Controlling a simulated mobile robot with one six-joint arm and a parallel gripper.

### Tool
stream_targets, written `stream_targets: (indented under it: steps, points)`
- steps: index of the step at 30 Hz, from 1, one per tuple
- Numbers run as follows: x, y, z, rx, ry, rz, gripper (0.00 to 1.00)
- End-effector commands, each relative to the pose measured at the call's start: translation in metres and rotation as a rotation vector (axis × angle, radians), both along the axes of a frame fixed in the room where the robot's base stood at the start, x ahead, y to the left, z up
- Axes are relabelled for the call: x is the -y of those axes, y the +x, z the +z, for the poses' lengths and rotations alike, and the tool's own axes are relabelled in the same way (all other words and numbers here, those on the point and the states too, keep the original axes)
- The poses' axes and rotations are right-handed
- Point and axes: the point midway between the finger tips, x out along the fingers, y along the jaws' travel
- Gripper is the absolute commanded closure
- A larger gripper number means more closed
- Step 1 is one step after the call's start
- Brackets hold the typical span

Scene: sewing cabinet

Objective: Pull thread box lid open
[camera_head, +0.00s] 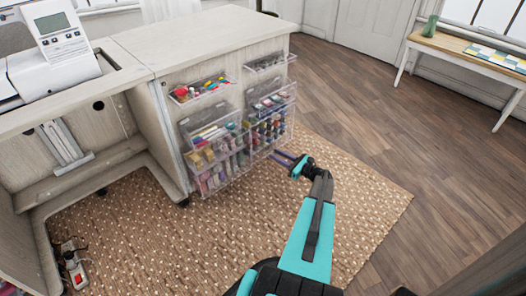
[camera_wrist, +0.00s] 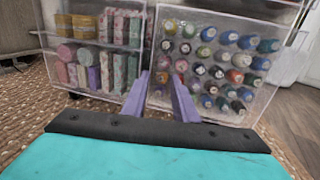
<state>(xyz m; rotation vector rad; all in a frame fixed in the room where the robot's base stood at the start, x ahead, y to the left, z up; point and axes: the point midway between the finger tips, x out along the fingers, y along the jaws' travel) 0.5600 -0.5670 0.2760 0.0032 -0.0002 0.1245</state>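The thread box (camera_head: 268,130) is a clear box on the cabinet front, holding spools of many colours. In the wrist view the thread box (camera_wrist: 212,62) fills the upper right, with rows of spools behind its clear front. I cannot make out the lid's edge from the clear walls. My gripper (camera_head: 278,157) is in front of the box's lower part, pointing at the cabinet. In the wrist view my gripper (camera_wrist: 160,78) has its two purple fingers apart, with nothing clearly between them. The fingertips overlap the box's lower left in view; contact cannot be told.
Another clear box (camera_wrist: 95,45) with rolls and jars sits just left of the thread box. More clear bins (camera_head: 200,90) are mounted above on the cabinet (camera_head: 205,38). A woven rug (camera_head: 150,230) covers the floor below. Open wood floor (camera_head: 400,120) lies to the right.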

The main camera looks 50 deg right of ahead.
Motion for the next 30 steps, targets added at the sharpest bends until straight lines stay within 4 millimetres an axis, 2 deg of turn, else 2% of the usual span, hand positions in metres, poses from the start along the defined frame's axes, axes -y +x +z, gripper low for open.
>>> stream_targets:
  steps: [9, 15, 21, 30]
  points:
    - [-0.006, 0.047, -0.002, 0.000, 0.000, 0.002, 0.74]
    - [-0.008, 0.070, -0.002, 0.001, 0.001, 0.001, 0.74]
    - [-0.009, 0.080, -0.001, 0.000, 0.001, -0.001, 0.74]
    - [-0.010, 0.081, 0.000, 0.000, 0.001, -0.001, 0.74]
